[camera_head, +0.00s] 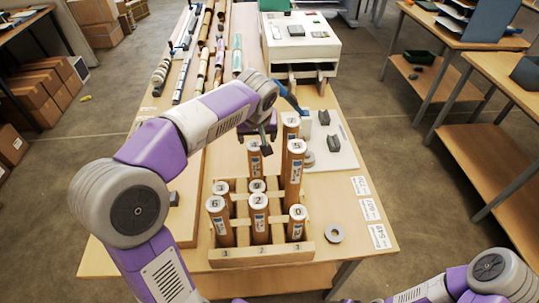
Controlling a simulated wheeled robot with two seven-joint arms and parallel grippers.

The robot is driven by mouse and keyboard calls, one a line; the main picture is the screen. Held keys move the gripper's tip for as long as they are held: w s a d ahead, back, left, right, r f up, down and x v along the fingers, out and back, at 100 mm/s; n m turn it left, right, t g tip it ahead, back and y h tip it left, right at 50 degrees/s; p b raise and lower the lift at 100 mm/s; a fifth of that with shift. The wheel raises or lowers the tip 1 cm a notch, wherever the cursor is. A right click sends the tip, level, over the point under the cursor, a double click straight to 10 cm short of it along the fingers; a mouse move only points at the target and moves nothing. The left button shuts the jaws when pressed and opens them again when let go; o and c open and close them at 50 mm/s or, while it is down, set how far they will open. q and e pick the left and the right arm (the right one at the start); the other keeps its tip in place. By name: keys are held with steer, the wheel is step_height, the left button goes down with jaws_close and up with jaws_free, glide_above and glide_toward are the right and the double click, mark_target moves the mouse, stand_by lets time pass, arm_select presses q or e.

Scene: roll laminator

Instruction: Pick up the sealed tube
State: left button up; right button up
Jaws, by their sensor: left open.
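The front tubes (260,224) are lower, while a tall tube (294,175) rises at the right side. Behind them stand another tube (255,158) and a further tall one (291,126). I cannot tell which tube is the sealed one. My left gripper (266,143) is open above the back of the rack, close to the back tubes; contact is unclear. Only part of my right arm shows at lower right; its gripper is out of view.
A white laminator (300,42) stands behind the rack. A grey plate (335,140) with dark blocks lies right of the tubes. A tape roll (334,233) and white labels (370,210) lie on the table's right. Long rolls (204,32) lie at the back left.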

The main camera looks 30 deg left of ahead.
mark_target(254, 145)
arm_select(q)
steer(key=shift+s+a+f, duration=0.15)
steer(key=shift+f, duration=0.05)
steer(key=shift+s+a+f, duration=0.2)
steer(key=shift+s+f, duration=0.05)
steer(key=shift+f, duration=0.5)
steer(key=x, duration=0.4)
steer(key=shift+d+b, duration=0.1)
steer(key=shift+b, duration=0.3)
steer(key=shift+w+f, duration=0.15)
steer(key=shift+f, duration=0.3)
jaws_close()
arm_select(e)
steer(key=shift+s+f, duration=0.3)
steer(key=shift+s, duration=0.15)
arm_select(q)
steer(key=shift+r, duration=0.15)
